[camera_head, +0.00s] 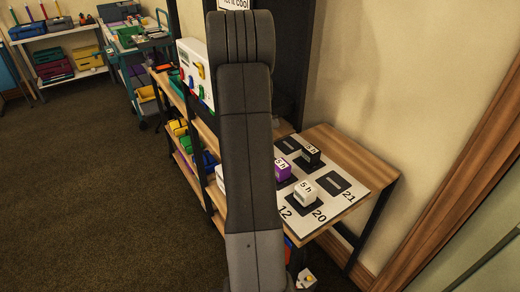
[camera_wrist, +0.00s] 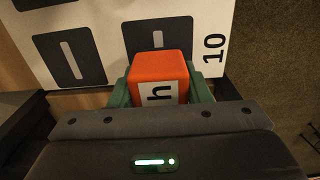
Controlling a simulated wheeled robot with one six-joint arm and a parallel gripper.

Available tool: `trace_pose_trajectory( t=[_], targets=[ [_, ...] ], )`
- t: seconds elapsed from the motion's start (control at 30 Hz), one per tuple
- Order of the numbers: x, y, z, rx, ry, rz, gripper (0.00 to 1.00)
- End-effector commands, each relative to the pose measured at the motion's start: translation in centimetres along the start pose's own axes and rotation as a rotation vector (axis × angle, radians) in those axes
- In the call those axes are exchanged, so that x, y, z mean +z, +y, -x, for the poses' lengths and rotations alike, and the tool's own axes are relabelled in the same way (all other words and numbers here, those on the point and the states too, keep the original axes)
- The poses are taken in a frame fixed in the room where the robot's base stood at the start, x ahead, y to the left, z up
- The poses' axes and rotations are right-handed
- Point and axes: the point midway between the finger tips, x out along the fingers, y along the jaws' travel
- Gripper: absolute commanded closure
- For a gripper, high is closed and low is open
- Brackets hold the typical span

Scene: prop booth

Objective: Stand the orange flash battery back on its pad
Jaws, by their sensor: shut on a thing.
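The orange flash battery (camera_wrist: 158,68) is between the green fingers of my gripper (camera_wrist: 160,92) in the wrist view. My gripper is shut on it. A white label with a dark "h" shows on its near face. It is at the near edge of a dark pad (camera_wrist: 150,36) marked 10 on the white board (camera_wrist: 108,14). I cannot tell whether the battery touches the board. A bare dark pad (camera_wrist: 70,55) lies to the left. In the head view my arm hides my gripper and the orange battery.
In the head view, a white battery (camera_head: 305,194), a purple battery (camera_head: 282,170) and a black battery (camera_head: 309,157) stand on the white board (camera_head: 331,207). A bare pad (camera_head: 333,183) lies near 21. A wall is at right; a cart (camera_head: 146,75) stands farther back. Open carpet lies left.

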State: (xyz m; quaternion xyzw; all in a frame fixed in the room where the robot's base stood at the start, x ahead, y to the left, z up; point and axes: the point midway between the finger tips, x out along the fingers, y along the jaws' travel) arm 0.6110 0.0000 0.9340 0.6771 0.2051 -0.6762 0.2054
Motion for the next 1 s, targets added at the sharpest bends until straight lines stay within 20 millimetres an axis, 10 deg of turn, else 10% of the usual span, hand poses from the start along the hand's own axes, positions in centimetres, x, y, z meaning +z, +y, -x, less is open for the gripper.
trace_pose_trajectory(
  t=[0.57,0.6,0.7,1.0],
  targets=[
    [0.0,0.0,-3.6,0.0,-0.001,0.0,0.94],
    [0.0,0.0,-3.7,-0.001,-0.001,0.0,0.55],
    [0.1,0.0,-3.6,-0.001,-0.001,0.0,0.35],
    [0.0,0.0,-3.4,-0.001,-0.001,0.0,0.35]
  ],
)
